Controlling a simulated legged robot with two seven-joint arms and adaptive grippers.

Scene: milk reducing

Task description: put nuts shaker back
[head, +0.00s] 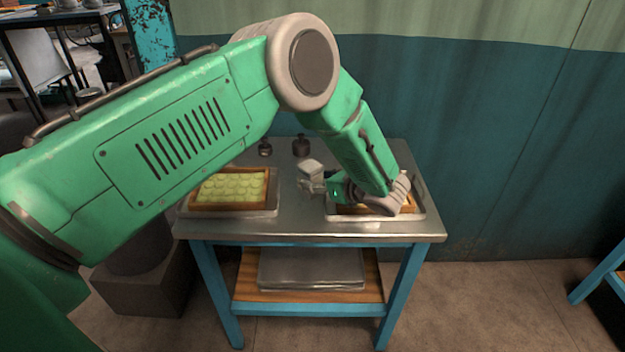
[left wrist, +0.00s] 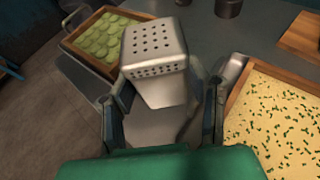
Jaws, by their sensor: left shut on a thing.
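The nuts shaker (head: 310,168) is a pale metal shaker with a square perforated top. In the left wrist view the shaker (left wrist: 155,65) is between the fingers of my left gripper (left wrist: 165,115), which is shut on it. In the head view my left gripper (head: 312,186) is over the metal table, between the two trays, with the shaker at its fingertips. The forearm hides part of the right tray. I cannot tell whether the shaker touches the tabletop. My right gripper is not in view.
A wooden tray of green slices (head: 230,187) sits at the table's left; it also shows in the left wrist view (left wrist: 103,38). A wooden tray with a pale, green-flecked filling (left wrist: 270,125) is at the right. Two dark small containers (head: 301,147) (head: 265,148) stand at the back.

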